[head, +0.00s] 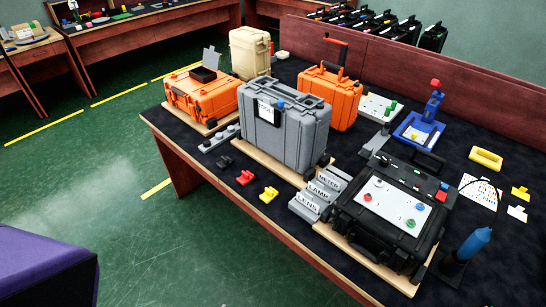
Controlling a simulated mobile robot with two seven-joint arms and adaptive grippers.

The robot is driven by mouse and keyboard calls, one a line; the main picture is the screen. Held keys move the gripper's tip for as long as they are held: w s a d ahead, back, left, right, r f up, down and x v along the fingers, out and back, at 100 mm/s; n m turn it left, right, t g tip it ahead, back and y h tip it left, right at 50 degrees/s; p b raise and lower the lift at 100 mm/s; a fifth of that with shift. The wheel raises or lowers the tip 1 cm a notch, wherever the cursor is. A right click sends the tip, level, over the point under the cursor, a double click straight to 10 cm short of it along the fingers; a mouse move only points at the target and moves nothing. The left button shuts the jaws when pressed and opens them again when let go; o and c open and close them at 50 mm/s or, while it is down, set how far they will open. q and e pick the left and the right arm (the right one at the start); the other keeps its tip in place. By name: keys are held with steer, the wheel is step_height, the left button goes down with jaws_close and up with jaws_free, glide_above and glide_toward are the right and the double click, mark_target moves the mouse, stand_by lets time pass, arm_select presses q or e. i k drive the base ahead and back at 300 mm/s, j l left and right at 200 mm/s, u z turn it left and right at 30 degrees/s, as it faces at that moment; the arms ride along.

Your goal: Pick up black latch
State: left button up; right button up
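A small black piece (224,162), which looks like the black latch, lies on the dark table top near its left front edge. It sits in front of the grey case (285,130). A similar red piece (245,177) and a yellow piece (268,194) lie in a row to its right. The black piece is small and dark against the table, so its exact shape is hard to tell. Neither of my grippers shows in the head view.
A grey strip with knobs (219,139) lies behind the black piece. Orange cases (202,97) (329,95) stand farther back. Green floor (100,200) is clear left of the table.

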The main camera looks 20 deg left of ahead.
mark_target(225, 162)
steer(key=i+j+z, duration=0.1)
steer(key=j+z, duration=1)
steer(key=j, duration=0.35)
steer(key=k+j+z, duration=0.2)
steer(key=j, duration=0.35)
